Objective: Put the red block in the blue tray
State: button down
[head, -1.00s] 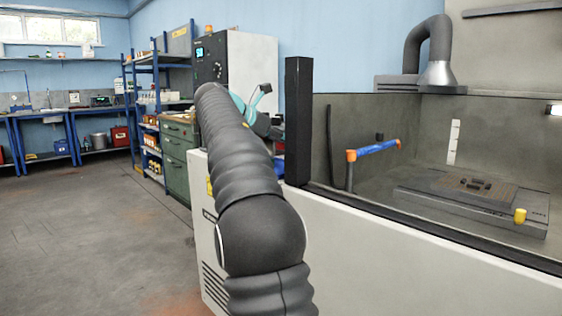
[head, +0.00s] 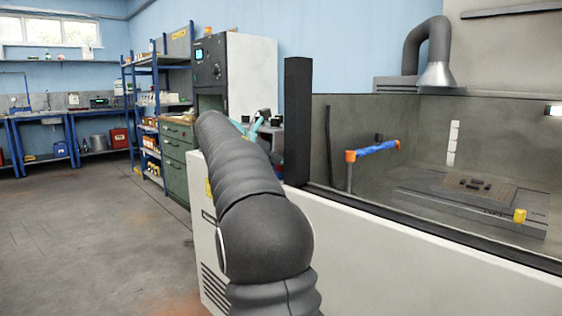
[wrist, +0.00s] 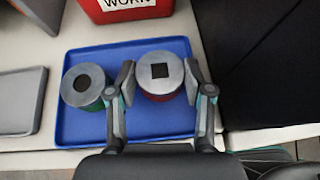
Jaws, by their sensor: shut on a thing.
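In the wrist view, the red block (wrist: 160,92) is a short cylinder with a grey metal top, a square dark hole and a red lower side. My gripper (wrist: 159,78) is shut on it, one finger on each side. The blue tray (wrist: 152,127) lies beneath, and the block is over its right half. I cannot tell whether the block touches the tray floor. A similar green-sided block (wrist: 82,88) with a round hole stands in the tray's left part. In the head view my gripper (head: 258,125) shows only partly behind my arm; block and tray are hidden.
A red bin (wrist: 122,10) with a white label stands behind the tray. A grey tray (wrist: 18,100) lies to the left. A dark surface (wrist: 255,60) is at the right. In the head view, a glass-fronted enclosure (head: 430,150) stands at the right.

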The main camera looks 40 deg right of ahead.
jog(key=shift+c, duration=2.3)
grip_release()
jog(key=shift+f, duration=0.1)
jog(key=shift+a+r, duration=0.15)
jog(key=shift+r, duration=0.1)
jog(key=v, duration=1.1)
jog(key=shift+a, duration=0.35)
jog(key=shift+s+r, duration=0.1)
jog(key=shift+r, duration=0.05)
